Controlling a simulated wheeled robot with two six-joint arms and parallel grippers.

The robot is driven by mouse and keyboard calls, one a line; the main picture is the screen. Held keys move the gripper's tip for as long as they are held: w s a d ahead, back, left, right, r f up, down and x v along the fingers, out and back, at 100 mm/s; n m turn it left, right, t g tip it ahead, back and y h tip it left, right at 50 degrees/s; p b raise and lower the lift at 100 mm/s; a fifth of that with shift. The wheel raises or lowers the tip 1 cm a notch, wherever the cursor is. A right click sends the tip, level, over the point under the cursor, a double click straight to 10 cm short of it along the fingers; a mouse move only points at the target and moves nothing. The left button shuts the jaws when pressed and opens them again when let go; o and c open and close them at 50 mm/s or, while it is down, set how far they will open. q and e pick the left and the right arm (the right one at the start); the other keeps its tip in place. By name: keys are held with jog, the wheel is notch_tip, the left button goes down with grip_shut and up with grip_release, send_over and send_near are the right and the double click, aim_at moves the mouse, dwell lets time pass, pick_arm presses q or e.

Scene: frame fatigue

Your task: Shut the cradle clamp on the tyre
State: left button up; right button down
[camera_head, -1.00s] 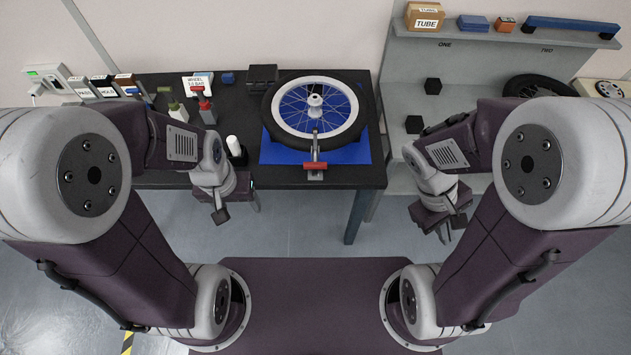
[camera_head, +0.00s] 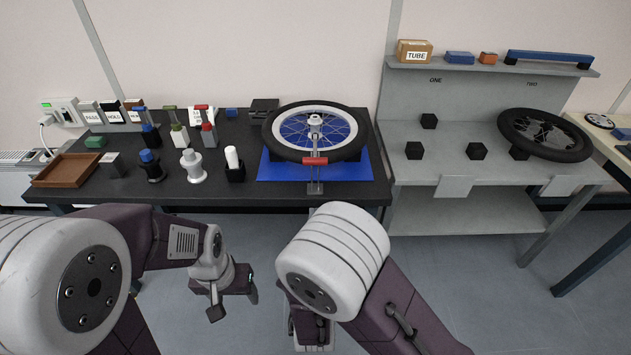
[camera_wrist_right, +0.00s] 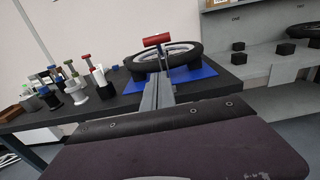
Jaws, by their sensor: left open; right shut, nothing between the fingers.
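My left gripper (camera_head: 234,302) is open and empty, low in front of the bench.
Several bottles and holders, including a white one (camera_head: 193,167), stand left of the wheel near a brown tray (camera_head: 67,170). A grey shelf unit (camera_head: 400,185) on the right holds another tyre (camera_head: 545,135).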

jog(key=w+r+p, duration=0.1)
jog(key=w+r, duration=0.1)
jog(key=w, duration=0.9)
jog(key=shift+w+r+p, duration=0.3)
jog(key=shift+p, duration=0.1)
